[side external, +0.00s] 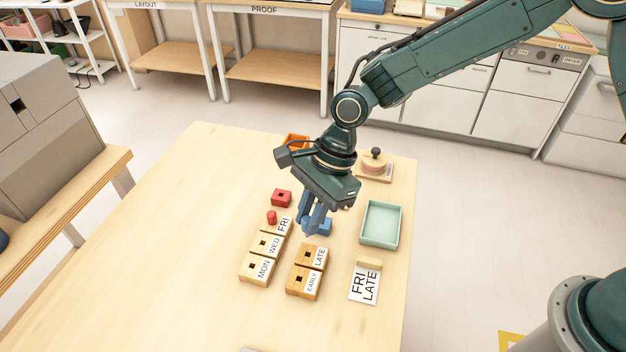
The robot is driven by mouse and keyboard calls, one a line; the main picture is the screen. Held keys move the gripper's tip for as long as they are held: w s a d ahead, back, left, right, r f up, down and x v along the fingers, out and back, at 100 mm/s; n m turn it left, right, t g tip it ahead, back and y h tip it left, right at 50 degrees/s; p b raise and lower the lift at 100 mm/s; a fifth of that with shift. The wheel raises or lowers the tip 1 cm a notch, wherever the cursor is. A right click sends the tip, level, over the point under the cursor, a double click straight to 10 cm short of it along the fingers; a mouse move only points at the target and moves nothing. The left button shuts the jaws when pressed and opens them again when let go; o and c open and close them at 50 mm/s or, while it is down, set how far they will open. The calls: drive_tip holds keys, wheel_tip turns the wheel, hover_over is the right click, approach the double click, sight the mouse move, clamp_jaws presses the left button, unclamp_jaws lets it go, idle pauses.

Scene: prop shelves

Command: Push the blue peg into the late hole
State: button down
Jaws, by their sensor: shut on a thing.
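My gripper (313,226) points down at the middle of the table, behind the LATE block. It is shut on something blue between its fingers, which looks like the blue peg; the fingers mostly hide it. A blue block (326,227) sits right at the fingertips, partly covered. The wooden LATE block (311,254) has a dark, empty square hole on its left part and stands just nearer the camera than the gripper. The EARLY block (303,283) adjoins it in front, its hole also empty.
Left are the MON (257,267), WED (266,244) and FRI (282,226) blocks; a red peg (271,217) stands at FRI. Behind are a red block (282,198) and orange bin (297,141). Right are a green tray (380,205) and FRI LATE card (364,285). The table's left is clear.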

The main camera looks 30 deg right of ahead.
drive_tip(key=shift+f, duration=2.6)
drive_tip(key=shift+f, duration=1.35)
idle(2.8)
drive_tip(key=c, duration=1.3)
unclamp_jaws()
drive_tip(key=shift+o, duration=0.2)
drive_tip(key=shift+r, duration=0.2)
